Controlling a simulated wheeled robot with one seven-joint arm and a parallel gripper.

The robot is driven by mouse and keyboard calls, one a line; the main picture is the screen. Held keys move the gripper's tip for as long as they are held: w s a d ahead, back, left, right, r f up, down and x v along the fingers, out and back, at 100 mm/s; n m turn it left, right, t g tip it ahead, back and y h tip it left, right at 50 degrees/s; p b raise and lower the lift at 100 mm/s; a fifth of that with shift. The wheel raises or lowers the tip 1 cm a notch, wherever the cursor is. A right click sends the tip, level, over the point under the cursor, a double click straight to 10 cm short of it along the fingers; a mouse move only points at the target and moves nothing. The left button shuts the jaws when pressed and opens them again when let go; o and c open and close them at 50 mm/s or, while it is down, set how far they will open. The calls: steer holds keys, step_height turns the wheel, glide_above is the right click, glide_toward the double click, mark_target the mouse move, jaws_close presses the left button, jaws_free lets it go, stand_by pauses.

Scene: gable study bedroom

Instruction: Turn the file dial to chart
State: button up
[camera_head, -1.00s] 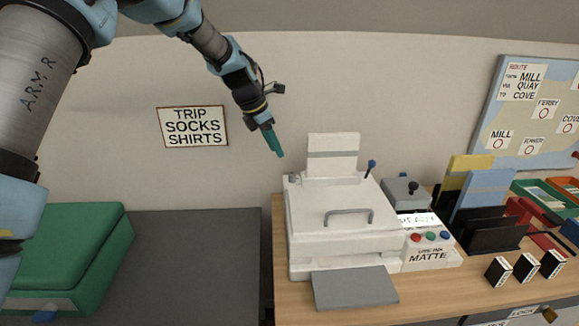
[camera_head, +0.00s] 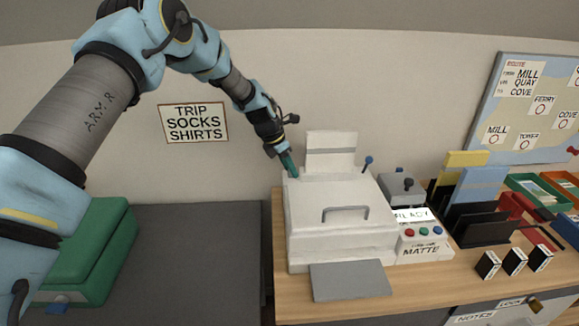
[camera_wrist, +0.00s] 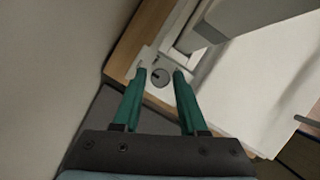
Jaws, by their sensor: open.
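My gripper (camera_head: 289,165) is at the back left corner of a white printer (camera_head: 340,240), its green fingers pointing down. In the wrist view my gripper (camera_wrist: 158,73) is open, with a small round grey dial (camera_wrist: 160,77) between and beyond its fingertips. The dial has a dark mark on it and sits on the printer's white top. No label can be read beside it. In the head view the fingers hide the dial. I cannot tell whether the fingers touch it.
A paper support (camera_head: 330,145) rises at the printer's back, and a blue-knobbed lever (camera_head: 368,162) stands to its right. A control panel (camera_head: 425,245) with coloured buttons is right of the printer. A wall lies close behind. A green case (camera_head: 90,250) is at left.

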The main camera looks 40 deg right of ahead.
steer(key=shift+c, duration=0.2)
jaws_close()
steer(key=shift+m, duration=0.3)
steer(key=shift+w+f+m+g+b, duration=0.15)
steer(key=shift+m+g+b, duration=0.25)
steer(key=shift+m+b, duration=0.5)
steer(key=m+g+y+b, duration=0.1)
steer(key=m, duration=0.2)
steer(key=shift+d+m+b, duration=0.1)
steer(key=shift+m+b, duration=0.2)
steer(key=m+g+y+b, duration=0.1)
steer(key=m, duration=0.2)
steer(key=shift+d+m, duration=0.1)
steer(key=shift+m, duration=0.2)
steer(key=shift+w+m+y+b, duration=0.15)
steer(key=shift+m+y, duration=0.3)
steer(key=shift+m, duration=0.45)
steer(key=shift+s+m+y+b, duration=0.1)
steer(key=shift+m+y+b, duration=0.25)
steer(key=shift+m, duration=0.55)
steer(key=shift+w, duration=0.1)
